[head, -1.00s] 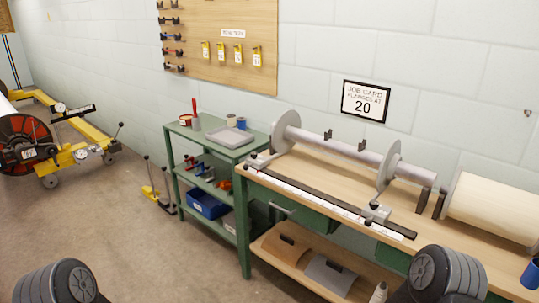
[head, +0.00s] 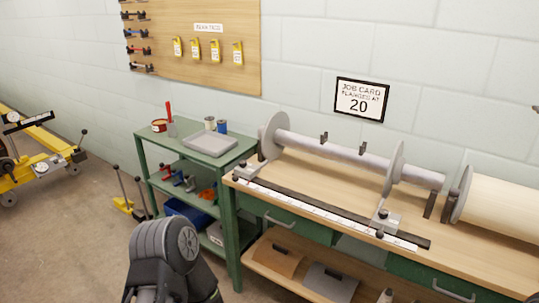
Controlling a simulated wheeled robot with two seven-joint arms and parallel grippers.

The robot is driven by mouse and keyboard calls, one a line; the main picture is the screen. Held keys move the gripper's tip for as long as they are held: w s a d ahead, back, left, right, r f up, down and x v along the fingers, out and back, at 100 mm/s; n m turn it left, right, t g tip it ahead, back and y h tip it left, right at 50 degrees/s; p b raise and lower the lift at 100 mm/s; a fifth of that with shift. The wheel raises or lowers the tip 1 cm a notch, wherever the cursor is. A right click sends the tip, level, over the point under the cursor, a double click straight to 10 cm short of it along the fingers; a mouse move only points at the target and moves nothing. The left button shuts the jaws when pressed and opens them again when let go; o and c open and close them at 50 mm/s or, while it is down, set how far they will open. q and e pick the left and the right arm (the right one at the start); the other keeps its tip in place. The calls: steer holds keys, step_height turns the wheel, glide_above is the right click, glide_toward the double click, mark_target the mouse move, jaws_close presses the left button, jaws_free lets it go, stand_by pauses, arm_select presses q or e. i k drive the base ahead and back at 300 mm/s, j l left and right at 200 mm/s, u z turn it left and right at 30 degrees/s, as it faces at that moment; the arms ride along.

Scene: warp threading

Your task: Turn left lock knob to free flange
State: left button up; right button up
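The beam on the wooden bench has a grey left flange (head: 270,136) and a grey right flange (head: 394,169), both upright on the pale barrel (head: 335,153). A small block with dark knobs (head: 246,170) sits at the foot of the left flange, at the left end of the scale. A similar block (head: 385,218) sits below the right flange. The knobs are too small to tell whether they are locked. One of my arms shows at the bottom left, well short of the bench. Neither gripper is in view.
The white scale with its dark rail (head: 330,212) runs along the bench's front edge. A green shelf cart (head: 152,137) with a grey tray (head: 209,144) stands left of the bench. A pale wooden roll (head: 505,205) lies at the right. A job card (head: 362,100) on the wall reads 20.

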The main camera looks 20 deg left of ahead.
mark_target(243, 163)
steer(key=i+j, duration=0.15)
steer(key=j, duration=0.2)
steer(key=i+j+z, duration=0.1)
steer(key=j, duration=0.25)
steer(key=i+j, duration=0.2)
steer(key=j, duration=0.2)
steer(key=i+j+z, duration=0.1)
steer(key=j, duration=0.25)
steer(key=i+j, duration=0.2)
steer(key=j, duration=0.2)
steer(key=i+j+z, duration=0.1)
steer(key=j, duration=0.25)
steer(key=i+j, duration=0.15)
steer(key=j, duration=0.25)
steer(key=i+j+z, duration=0.1)
steer(key=j, duration=0.3)
